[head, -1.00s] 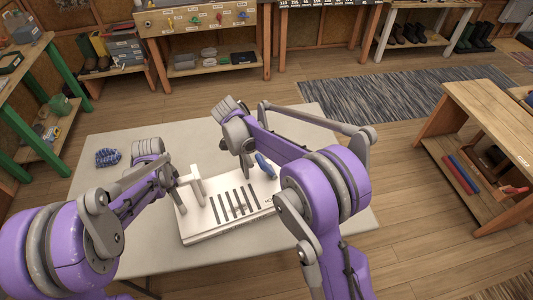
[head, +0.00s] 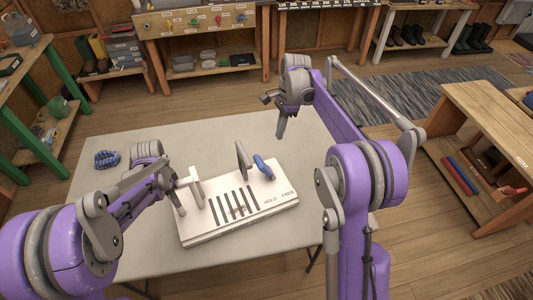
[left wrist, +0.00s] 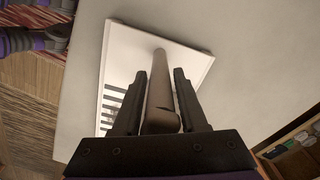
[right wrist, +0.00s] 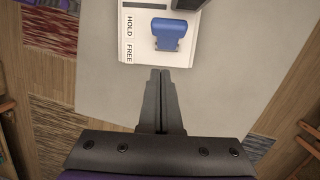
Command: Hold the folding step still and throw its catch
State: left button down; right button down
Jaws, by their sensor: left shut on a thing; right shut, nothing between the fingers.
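The folding step is a white board (head: 240,225) with dark slots, lying on the table. A blue catch (head: 263,167) stands tilted near its far right part, by the printed words HOLD and FREE; it also shows in the right wrist view (right wrist: 170,33). I cannot tell which word it is set to. A grey upright plate (head: 243,160) stands left of the catch. My left gripper (head: 178,190) is shut on a grey-brown bar (left wrist: 160,85) at the board's left end. My right gripper (head: 281,130) is shut and empty, raised behind the board, apart from the catch.
The pale table (head: 120,225) is clear around the board, except for a dark blue bundle (head: 107,159) at the left. A wooden bench (head: 495,120) stands at the right. Shelves with tools and boots line the back.

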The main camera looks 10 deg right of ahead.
jog(key=d+r+y, duration=0.1)
jog(key=d+y, duration=0.1)
send_near(263, 162)
notch_tip(263, 162, down, 4)
jog(key=d, duration=0.2)
jog(key=a, duration=0.2)
jog(key=a+f, duration=0.1)
jog(key=shift+s+a, duration=0.15)
jog(key=shift+s, duration=0.1)
jog(key=shift+s+a+f+t, duration=0.1)
jog(key=shift+a+f+t, duration=0.05)
jog(key=shift+a+t, duration=0.15)
